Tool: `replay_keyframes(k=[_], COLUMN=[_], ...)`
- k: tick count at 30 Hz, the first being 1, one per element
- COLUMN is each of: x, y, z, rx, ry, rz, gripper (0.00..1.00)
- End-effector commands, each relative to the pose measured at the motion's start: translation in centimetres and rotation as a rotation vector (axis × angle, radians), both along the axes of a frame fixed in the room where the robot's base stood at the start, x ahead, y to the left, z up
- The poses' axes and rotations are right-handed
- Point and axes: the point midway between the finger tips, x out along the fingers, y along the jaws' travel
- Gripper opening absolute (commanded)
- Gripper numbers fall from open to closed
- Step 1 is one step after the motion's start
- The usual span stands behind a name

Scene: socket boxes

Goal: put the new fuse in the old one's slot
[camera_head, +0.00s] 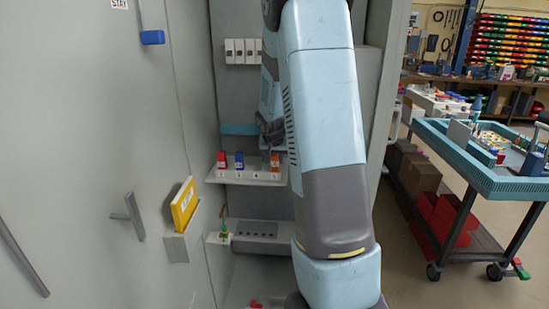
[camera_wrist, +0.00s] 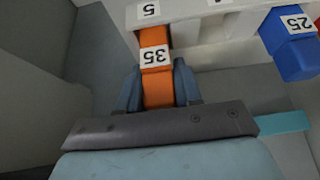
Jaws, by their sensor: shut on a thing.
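An orange fuse marked 35 (camera_wrist: 157,88) is between the two fingers of my gripper (camera_wrist: 158,86) in the wrist view. My gripper is shut on it. The fuse's far end meets the pale slotted rack (camera_wrist: 205,28) at the position marked 5; how deep it sits is hidden. In the head view the orange fuse (camera_head: 275,160) is at the right end of the rack (camera_head: 232,178), with my gripper (camera_head: 272,140) just above it, partly hidden by my arm. A blue fuse marked 25 (camera_wrist: 291,50) and a red fuse (camera_head: 221,160) stand in the rack's other positions.
Below the rack is a grey block with holes (camera_head: 262,231), with a green item (camera_head: 223,224) at its left. The cabinet door (camera_head: 110,150) with a yellow booklet (camera_head: 184,205) stands on the left. A turquoise trolley (camera_head: 470,160) is outside on the right.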

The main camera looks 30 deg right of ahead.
Motion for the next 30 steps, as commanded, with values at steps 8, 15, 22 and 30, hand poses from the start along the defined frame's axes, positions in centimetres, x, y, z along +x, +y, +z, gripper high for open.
replay_keyframes(k=[8,15,22,30], x=[-0.04,-0.03,-0.03,-0.08], y=[-0.02,-0.03,-0.03,0.03], z=[-0.79,-0.76,-0.76,-0.63], rx=[0.0,0.0,0.001,0.0], ry=[0.001,0.001,0.001,0.0], rz=[0.0,0.0,0.0,0.0], gripper=[0.07,0.44,0.64,0.64])
